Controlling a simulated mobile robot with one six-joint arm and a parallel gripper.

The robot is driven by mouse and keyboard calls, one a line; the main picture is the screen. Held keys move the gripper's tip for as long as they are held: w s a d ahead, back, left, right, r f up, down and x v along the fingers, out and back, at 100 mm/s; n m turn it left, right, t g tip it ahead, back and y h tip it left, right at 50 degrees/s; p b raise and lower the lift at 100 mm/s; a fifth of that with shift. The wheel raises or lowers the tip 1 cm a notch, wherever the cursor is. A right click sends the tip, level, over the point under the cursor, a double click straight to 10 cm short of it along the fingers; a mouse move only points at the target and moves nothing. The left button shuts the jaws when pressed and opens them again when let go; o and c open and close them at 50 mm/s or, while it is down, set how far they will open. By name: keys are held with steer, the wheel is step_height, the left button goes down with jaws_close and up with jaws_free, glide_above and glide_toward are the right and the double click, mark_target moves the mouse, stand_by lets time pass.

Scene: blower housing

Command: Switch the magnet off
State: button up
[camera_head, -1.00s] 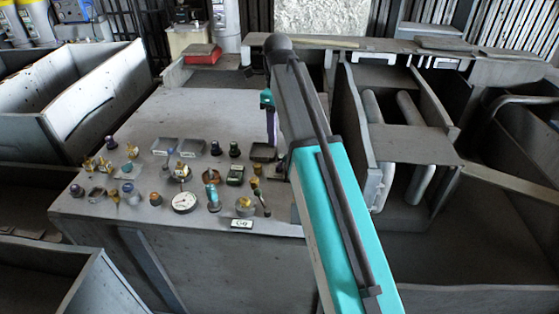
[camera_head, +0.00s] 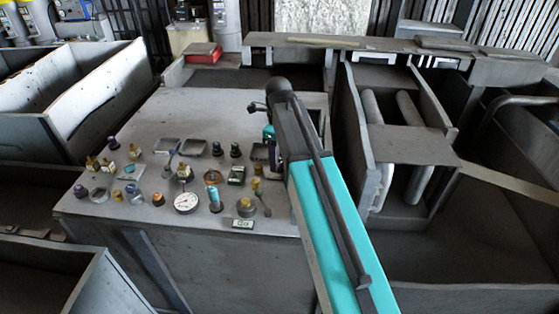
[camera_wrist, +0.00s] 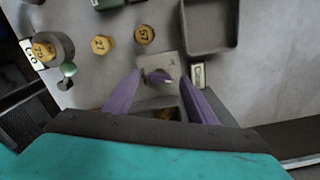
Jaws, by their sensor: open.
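My gripper (camera_wrist: 159,78) shows in the wrist view as two purple fingers, apart, with nothing clamped between them. Between and just beyond the fingertips is a small grey block (camera_wrist: 171,63) with a dark knob or lever (camera_wrist: 158,76) on its face. This may be the magnet's switch, but I cannot tell for sure, nor which way it is set. I cannot tell whether a finger touches it. In the head view my arm covers this spot, and my gripper (camera_head: 268,133) is mostly hidden behind it.
A small white label plate (camera_wrist: 198,75) lies right of the block. A grey open tray (camera_wrist: 209,25) is above it. Yellow numbered caps (camera_wrist: 103,45) lie to the left. In the head view, several small parts and a dial gauge (camera_head: 186,202) crowd the bench (camera_head: 130,228); its back is clear.

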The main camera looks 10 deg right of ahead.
steer(key=shift+f, duration=1.05)
steer(key=shift+c, duration=0.3)
steer(key=c, duration=1)
